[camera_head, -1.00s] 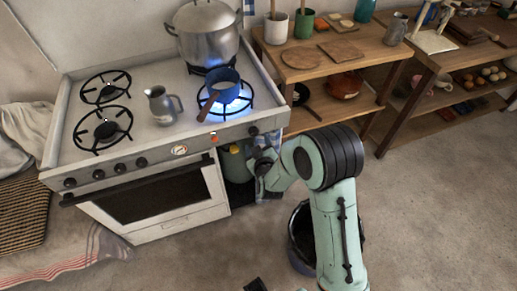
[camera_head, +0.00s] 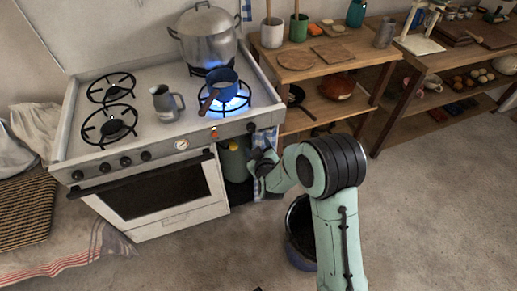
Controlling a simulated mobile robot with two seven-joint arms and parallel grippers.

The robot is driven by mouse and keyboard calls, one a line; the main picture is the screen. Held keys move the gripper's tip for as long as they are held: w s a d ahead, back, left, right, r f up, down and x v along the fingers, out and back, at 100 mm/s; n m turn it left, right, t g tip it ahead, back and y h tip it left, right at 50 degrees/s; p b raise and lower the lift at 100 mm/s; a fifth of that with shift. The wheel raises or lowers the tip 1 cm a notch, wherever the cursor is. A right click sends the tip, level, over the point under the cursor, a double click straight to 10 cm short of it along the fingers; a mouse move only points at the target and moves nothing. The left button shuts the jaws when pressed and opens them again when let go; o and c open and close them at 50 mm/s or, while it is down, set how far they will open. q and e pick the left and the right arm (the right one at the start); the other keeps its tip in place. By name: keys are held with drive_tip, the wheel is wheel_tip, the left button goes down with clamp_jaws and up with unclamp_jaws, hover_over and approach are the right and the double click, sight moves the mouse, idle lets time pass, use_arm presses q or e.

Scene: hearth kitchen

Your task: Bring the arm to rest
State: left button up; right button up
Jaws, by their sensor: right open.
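My right arm reaches in from the bottom right, with its elbow bent in front of the stove. The right gripper (camera_head: 262,168) is small and dark, just right of the oven door and below the front panel. It is open, and I see nothing between its fingers. Part of it is hidden by my own wrist, and I cannot tell whether it touches anything. The left gripper is not in view.
The stove (camera_head: 150,140) carries a large pot (camera_head: 208,45), a blue saucepan (camera_head: 222,82) over a lit flame and a grey jug (camera_head: 165,104). A dark bucket (camera_head: 298,245) stands beside my arm. Wooden shelves (camera_head: 340,55) stand right. The floor at right is clear.

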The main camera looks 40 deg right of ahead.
idle(0.4)
drive_tip(key=s+a+f+g+y+p, duration=0.1)
drive_tip(key=s+a+f+g+y, duration=0.1)
drive_tip(key=s+a+f, duration=0.3)
drive_tip(key=s+a+f+m+g+y+p, duration=0.1)
drive_tip(key=s+f+g, duration=0.1)
drive_tip(key=f, duration=0.4)
drive_tip(key=s+a+f+g+y+p, duration=0.1)
drive_tip(key=s+a+f+g+y, duration=0.1)
drive_tip(key=s+a+f, duration=0.3)
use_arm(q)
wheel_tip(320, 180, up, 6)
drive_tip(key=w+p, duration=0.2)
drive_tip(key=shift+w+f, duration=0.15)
use_arm(e)
drive_tip(key=s+a+f+m+g+y, duration=0.1)
drive_tip(key=s+a+f+g+y, duration=0.1)
drive_tip(key=s+a, duration=0.4)
drive_tip(key=s+a+f+m+g+y, duration=0.2)
drive_tip(key=s+a+f+g, duration=0.3)
drive_tip(key=s, duration=0.8)
drive_tip(key=shift+s+a+f+y, duration=0.35)
drive_tip(key=shift+a+y, duration=0.15)
drive_tip(key=shift+a, duration=0.2)
